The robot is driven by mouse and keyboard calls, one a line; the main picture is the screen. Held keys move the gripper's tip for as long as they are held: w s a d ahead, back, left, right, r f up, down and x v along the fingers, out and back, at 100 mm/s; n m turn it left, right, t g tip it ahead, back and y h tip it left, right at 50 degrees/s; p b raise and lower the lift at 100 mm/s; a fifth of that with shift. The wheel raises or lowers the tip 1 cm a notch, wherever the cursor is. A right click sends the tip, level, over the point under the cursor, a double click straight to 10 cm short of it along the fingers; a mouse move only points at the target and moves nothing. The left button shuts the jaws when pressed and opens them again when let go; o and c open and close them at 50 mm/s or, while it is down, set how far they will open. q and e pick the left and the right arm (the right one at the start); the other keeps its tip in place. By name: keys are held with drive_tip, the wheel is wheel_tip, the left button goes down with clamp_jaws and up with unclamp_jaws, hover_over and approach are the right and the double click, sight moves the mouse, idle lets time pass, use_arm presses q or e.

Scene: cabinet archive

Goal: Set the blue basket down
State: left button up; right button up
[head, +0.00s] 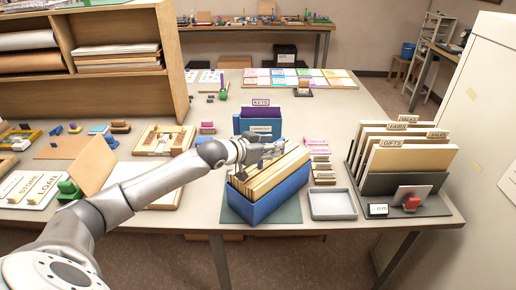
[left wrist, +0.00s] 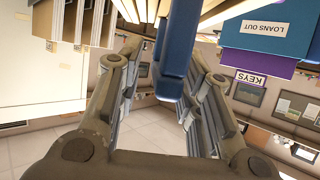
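The blue basket (head: 268,204), filled with upright cream folders, is on a dark green mat (head: 290,213) near the table's front edge. It looks level, and I see no clear gap under it. My left gripper (head: 275,152) is over its back part, among the folder tops. In the left wrist view, a blue part of the basket (left wrist: 176,60) lies between the spread fingers (left wrist: 162,75). A gap shows on the left side; contact on the right is unclear. My right gripper is not in view.
A grey tray (head: 333,204) and a folder rack (head: 400,165) stand to the right. A blue box (head: 262,126) with a KEYS divider is behind the basket. Small stamps (head: 322,168) lie between. A wooden shelf (head: 95,60) stands at the back left.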

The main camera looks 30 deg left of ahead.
use_arm(q)
drive_tip(key=b+v, duration=0.1)
drive_tip(key=v, duration=0.5)
drive_tip(key=b+v, duration=0.1)
drive_tip(key=v, duration=0.2)
drive_tip(key=shift+s+a+f+b, duration=0.1)
drive_tip(key=shift+a+f+b, duration=0.05)
drive_tip(key=shift+f+b, duration=0.15)
drive_tip(key=shift+s+a+r, duration=0.15)
drive_tip(key=shift+s+r, duration=0.2)
drive_tip(key=shift+s, duration=0.2)
drive_tip(key=shift+s+r+b, duration=0.35)
drive_tip(key=shift+s+b, duration=0.05)
